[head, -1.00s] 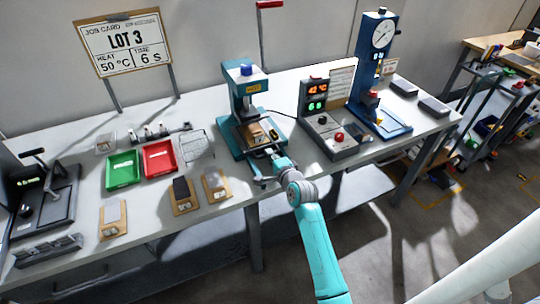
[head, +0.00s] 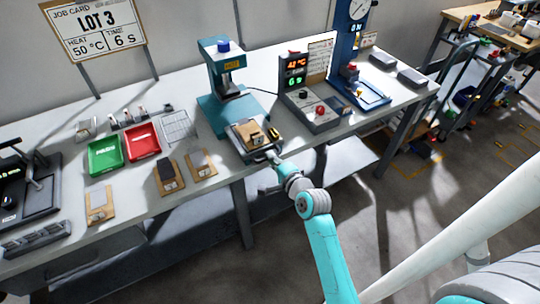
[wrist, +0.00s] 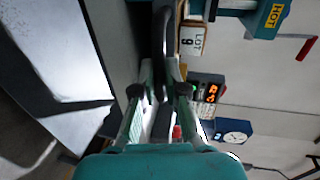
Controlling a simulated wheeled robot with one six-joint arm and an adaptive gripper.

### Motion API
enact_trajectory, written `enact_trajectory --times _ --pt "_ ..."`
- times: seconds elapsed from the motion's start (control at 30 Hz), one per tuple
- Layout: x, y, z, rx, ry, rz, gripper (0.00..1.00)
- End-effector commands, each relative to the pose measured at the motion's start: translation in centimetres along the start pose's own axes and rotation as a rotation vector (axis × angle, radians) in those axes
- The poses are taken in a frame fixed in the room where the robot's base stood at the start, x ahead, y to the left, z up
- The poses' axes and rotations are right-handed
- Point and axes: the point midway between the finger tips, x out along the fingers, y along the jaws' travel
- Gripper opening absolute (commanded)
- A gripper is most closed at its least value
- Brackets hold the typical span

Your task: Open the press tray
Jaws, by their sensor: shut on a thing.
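The teal hot press (head: 222,70) stands on the bench in the head view. Its tray (head: 238,146) is slid out toward the bench's front edge, clear of the upper platen. A brown block with a metal piece (head: 250,133) sits on the tray. My gripper (head: 274,162) is at the tray's front handle. In the wrist view my gripper (wrist: 160,92) is shut on the dark handle bar (wrist: 164,42), with one finger on each side. The exact finger contact is partly hidden by the bar.
A control box (head: 308,105) reading 42 °C and 6 s stands right of the press. A green bin (head: 105,156), a red bin (head: 142,142) and several wooden boards lie to the left. Open floor lies before the bench.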

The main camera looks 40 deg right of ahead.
Motion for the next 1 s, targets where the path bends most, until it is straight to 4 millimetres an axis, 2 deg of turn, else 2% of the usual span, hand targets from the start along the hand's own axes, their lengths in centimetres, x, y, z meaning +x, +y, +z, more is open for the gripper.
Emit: enact_trajectory --times 0.2,0.23,0.3,0.33,0.73,0.87,1.0 --pt "0.0 0.1 0.0 0.000 0.001 0.002 0.00" --pt "0.0 0.1 0.0 0.000 0.001 0.002 0.14" --pt "0.0 0.1 0.0 0.000 0.001 0.002 0.31" --pt "0.0 0.1 0.0 0.000 0.000 0.002 0.37" --pt "-0.5 0.1 0.0 0.000 0.001 0.001 0.37" --pt "-2.0 0.1 0.0 0.001 0.001 0.002 0.37" --pt "-4.7 0.1 -0.1 0.001 0.003 0.002 0.37"
